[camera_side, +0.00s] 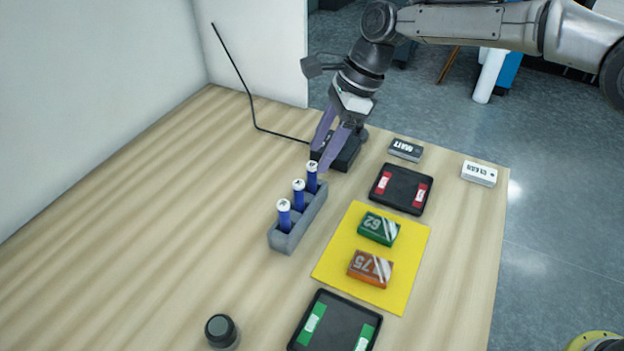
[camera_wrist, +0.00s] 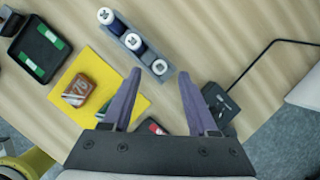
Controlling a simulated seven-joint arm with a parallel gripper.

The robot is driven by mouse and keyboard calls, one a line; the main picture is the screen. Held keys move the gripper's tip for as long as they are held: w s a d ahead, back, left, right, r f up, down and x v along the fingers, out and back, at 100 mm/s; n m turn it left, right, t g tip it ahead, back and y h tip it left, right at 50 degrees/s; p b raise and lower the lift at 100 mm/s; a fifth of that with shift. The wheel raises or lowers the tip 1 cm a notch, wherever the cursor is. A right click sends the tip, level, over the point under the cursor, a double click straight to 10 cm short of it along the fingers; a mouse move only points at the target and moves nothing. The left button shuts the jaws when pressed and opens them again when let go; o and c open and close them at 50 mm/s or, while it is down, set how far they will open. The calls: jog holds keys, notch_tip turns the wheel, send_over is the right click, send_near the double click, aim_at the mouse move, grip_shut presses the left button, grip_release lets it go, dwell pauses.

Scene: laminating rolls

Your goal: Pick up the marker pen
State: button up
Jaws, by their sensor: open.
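Three upright blue cylinders with white marked tops stand in a row in a grey holder (camera_side: 285,240); I cannot tell which, if any, is the marker pen. The far cylinder (camera_side: 312,180) is right by my gripper's fingertips in the side view. The middle cylinder (camera_side: 298,195) and near cylinder (camera_side: 284,217) are farther off. My gripper (camera_side: 320,159) points down, open and empty, with purple fingers.
A black box with a cable (camera_side: 338,150) stands close behind the gripper. A yellow mat (camera_side: 341,268) carries a green box (camera_side: 379,228) and an orange box (camera_side: 370,268). Black trays (camera_side: 401,188) (camera_side: 335,325) lie beyond its ends. A dark-topped jar (camera_side: 221,330) stands front left. The left tabletop is clear.

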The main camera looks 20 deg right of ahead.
aim_at(312, 193)
jog(key=shift+x, duration=3.15)
jog(key=shift+d+f, duration=0.1)
jog(key=shift+d, duration=0.1)
grip_shut()
